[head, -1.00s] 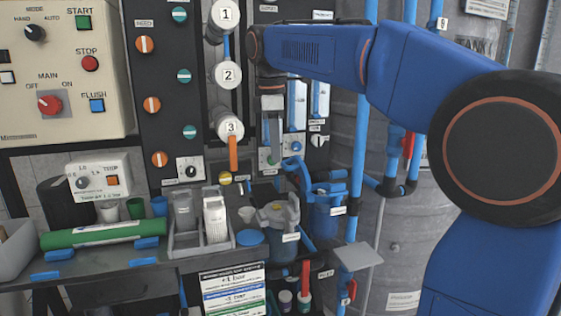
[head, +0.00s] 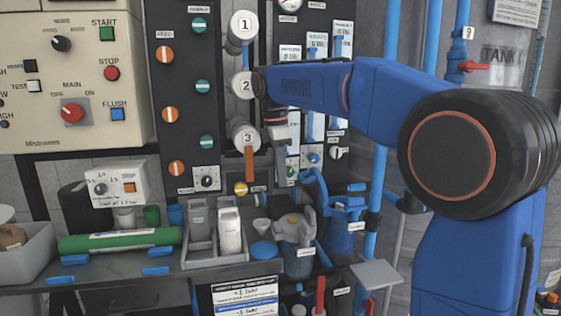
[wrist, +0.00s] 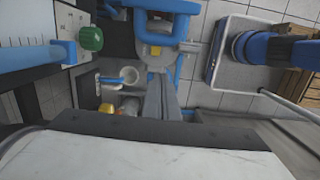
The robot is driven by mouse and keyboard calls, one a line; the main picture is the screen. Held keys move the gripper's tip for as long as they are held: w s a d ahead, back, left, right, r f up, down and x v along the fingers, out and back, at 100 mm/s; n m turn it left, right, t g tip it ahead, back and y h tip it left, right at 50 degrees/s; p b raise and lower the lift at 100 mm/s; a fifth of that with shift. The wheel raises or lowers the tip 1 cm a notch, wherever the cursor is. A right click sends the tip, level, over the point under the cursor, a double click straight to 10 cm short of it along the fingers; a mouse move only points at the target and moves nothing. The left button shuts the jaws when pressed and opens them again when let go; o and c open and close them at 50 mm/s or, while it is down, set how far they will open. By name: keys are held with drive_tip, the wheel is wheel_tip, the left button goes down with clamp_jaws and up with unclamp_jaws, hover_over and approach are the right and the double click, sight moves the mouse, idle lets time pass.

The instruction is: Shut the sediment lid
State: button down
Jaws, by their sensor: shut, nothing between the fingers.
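A blue canister (head: 341,238) with a white label stands right of centre in the head view. A blue looped part, seemingly its raised lid (head: 313,186), tilts up at its left; the label is too small to read, so I cannot confirm it is the sediment one. My gripper (head: 281,180) points down, shut and empty, left of and slightly above this part. In the wrist view the grey fingers (wrist: 162,92) lie close together, with a blue frame (wrist: 182,42) just beyond their tips. I cannot tell whether they touch it.
A clear bluish jug (head: 297,258) with a grey top stands in front of the canister. A grey caddy (head: 204,250), a blue disc (head: 263,250) and a green cylinder (head: 120,240) are on the bench. An orange-handled valve (head: 249,165) is close left of my gripper. Blue pipes rise at the right.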

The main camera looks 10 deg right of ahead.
drive_tip(key=shift+s+d+f, duration=0.1)
drive_tip(key=shift+d+f, duration=0.1)
drive_tip(key=shift+d, duration=1.7)
drive_tip(key=shift+d, duration=0.1)
